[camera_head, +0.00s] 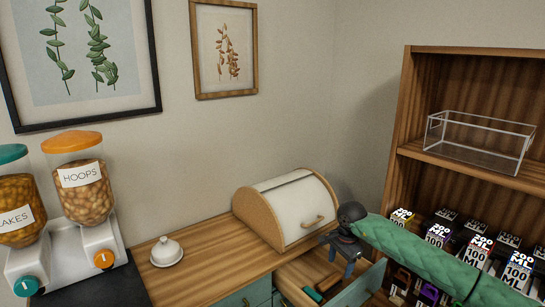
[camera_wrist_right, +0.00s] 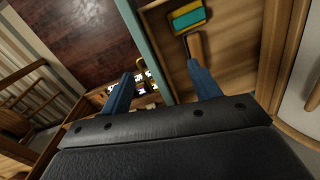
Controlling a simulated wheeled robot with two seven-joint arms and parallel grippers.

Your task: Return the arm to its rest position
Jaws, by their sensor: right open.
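My right arm (camera_head: 415,248), in a green quilted wrap, reaches in from the right in the head view. Its gripper (camera_head: 338,256) is over the open drawer (camera_head: 358,289), in front of the bread box. In the right wrist view the two blue fingers (camera_wrist_right: 160,72) are apart with nothing held between them. One finger is over the drawer interior, close to a wooden-handled tool (camera_wrist_right: 195,46); the other is outside the drawer wall (camera_wrist_right: 142,40). I cannot tell whether a finger touches the tool. My left gripper is not in view.
A bread box (camera_head: 290,207) with a pale lid stands on the wooden counter (camera_head: 215,262). A wooden shelf unit (camera_head: 410,120) at right holds a clear bin (camera_head: 480,140) and several labelled boxes, close to my arm. A yellow-and-green item (camera_wrist_right: 187,17) lies in the drawer. Cereal dispensers (camera_head: 82,190) stand left.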

